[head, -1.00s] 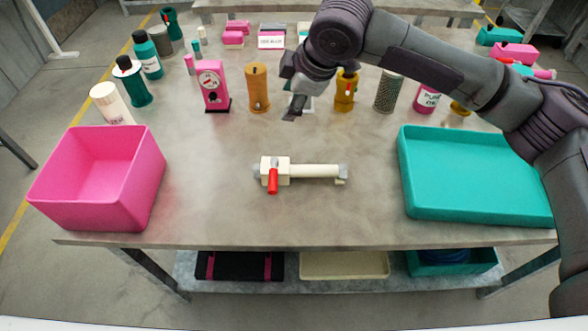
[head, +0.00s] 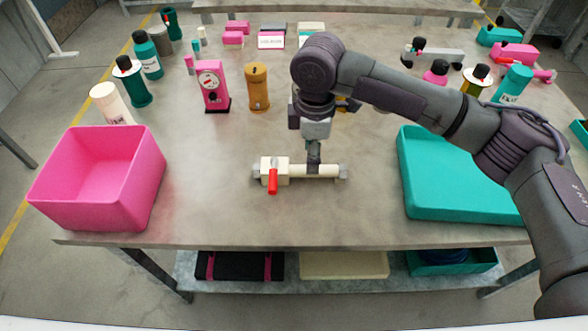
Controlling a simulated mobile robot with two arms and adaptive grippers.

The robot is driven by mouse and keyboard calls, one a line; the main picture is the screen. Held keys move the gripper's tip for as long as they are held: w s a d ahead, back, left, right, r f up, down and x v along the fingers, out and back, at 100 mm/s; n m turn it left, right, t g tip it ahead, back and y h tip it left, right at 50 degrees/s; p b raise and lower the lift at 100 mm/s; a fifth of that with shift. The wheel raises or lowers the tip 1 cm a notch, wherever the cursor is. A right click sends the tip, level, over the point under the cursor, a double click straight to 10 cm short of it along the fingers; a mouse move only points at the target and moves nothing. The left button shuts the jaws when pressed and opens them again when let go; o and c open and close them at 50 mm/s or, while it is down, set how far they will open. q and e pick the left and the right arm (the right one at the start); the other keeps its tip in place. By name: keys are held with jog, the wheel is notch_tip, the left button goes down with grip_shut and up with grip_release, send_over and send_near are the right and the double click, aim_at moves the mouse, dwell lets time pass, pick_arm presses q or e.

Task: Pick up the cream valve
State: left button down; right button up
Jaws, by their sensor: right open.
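The cream valve (head: 279,168) lies on its side at the middle of the table, with a red lever (head: 273,181) toward the front and a cream pipe stretching right to a grey end. My right gripper (head: 313,168) points down from above, at the pipe part of the valve, right of its block. It is open. Its fingers hide a short stretch of the pipe, and I cannot tell whether they touch it. My left gripper is not in view.
A pink bin (head: 97,180) stands at the table's left front and a teal tray (head: 450,190) at the right. Bottles and a pink gauge block (head: 212,86) stand behind, along with an orange cylinder (head: 257,88). The table around the valve is clear.

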aim_at(300, 171)
jog(key=f, duration=0.5)
jog(key=shift+s, duration=0.2)
grip_shut()
